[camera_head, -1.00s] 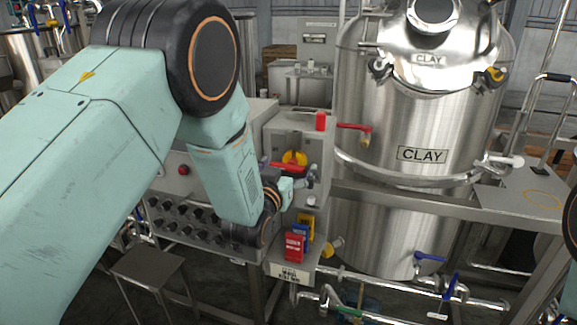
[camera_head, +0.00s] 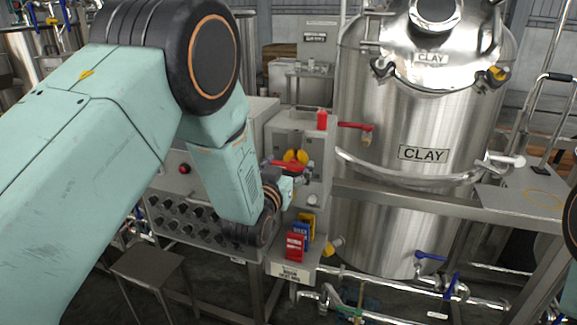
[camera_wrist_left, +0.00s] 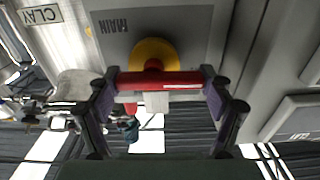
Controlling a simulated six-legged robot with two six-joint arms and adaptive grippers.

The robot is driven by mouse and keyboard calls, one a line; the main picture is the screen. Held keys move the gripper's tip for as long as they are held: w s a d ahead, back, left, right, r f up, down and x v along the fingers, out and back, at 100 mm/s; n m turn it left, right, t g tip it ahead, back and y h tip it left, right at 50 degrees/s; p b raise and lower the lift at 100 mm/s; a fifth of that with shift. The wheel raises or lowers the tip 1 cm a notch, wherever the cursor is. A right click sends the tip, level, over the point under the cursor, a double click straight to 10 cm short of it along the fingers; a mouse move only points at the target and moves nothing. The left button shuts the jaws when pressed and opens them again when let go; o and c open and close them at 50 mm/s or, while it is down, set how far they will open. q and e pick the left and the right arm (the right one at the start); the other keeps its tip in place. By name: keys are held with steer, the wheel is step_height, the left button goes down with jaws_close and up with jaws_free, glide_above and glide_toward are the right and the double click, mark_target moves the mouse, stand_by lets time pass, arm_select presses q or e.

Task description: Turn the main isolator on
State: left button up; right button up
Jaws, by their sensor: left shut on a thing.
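The main isolator has a red bar handle (camera_head: 287,167) on a yellow round base (camera_head: 295,156), on the front of a grey cabinet. In the left wrist view the red handle (camera_wrist_left: 160,80) lies crosswise in front of the yellow base (camera_wrist_left: 153,54), on a plate whose upside-down label reads MAIN. My left gripper (camera_wrist_left: 160,84) has a finger at each end of the handle and is shut on it. In the head view my left gripper (camera_head: 300,178) is small and partly hidden by its wrist. My right gripper is out of view.
A steel CLAY tank (camera_head: 400,190) stands to the right of the cabinet. A red lever (camera_head: 354,126) sticks out near the cabinet's top right. Red, blue and yellow tags (camera_head: 299,236) hang below the isolator. A knob panel (camera_head: 185,215) lies left, partly behind my left arm.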

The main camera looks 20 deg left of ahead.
arm_select(q)
steer(key=m+b, duration=0.1)
steer(key=m, duration=0.3)
steer(key=shift+d+r+b, duration=0.1)
steer(key=shift+b, duration=0.2)
steer(key=m+b, duration=0.1)
steer(key=m, duration=0.3)
steer(key=shift+d+m, duration=0.1)
steer(key=shift+m, duration=0.2)
steer(key=m+b, duration=0.2)
steer(key=m, duration=0.2)
steer(key=shift+d+r+m, duration=0.1)
steer(key=shift+d+m, duration=0.05)
steer(key=shift+m, duration=0.15)
steer(key=shift+d+m+b, duration=0.15)
steer(key=shift+m+b, duration=0.75)
steer(key=shift+m, duration=1.3)
steer(key=o, duration=1.1)
